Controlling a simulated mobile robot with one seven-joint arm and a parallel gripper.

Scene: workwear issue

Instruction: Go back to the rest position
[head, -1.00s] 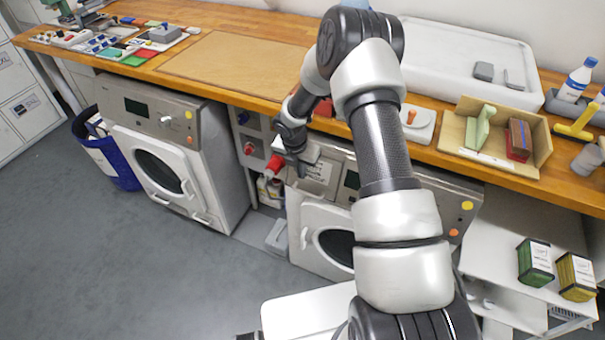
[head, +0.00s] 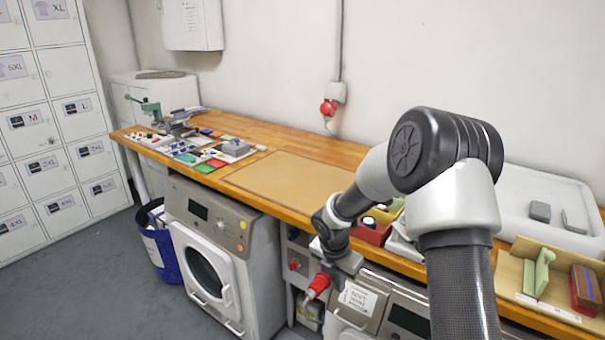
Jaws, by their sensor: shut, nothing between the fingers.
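My arm reaches down from the right of the head view, over the front edge of the wooden worktop (head: 290,204). My gripper (head: 343,264) is at the front of the worktop, close above and to the right of a red plug (head: 318,284). It holds nothing, and its fingers are shut. Its fingertips are small and partly lost against the machine front, so I cannot tell whether they touch anything. A white label with dark writing (head: 357,297) shows just below the gripper, on the grey machine's front.
A washing machine (head: 212,250) stands left of the gripper, with a blue bin (head: 163,256) beyond it. A red box (head: 371,232), a white tray (head: 560,195) and a wooden holder (head: 513,275) are on the worktop. The brown mat (head: 285,181) is bare. Floor is clear at lower left.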

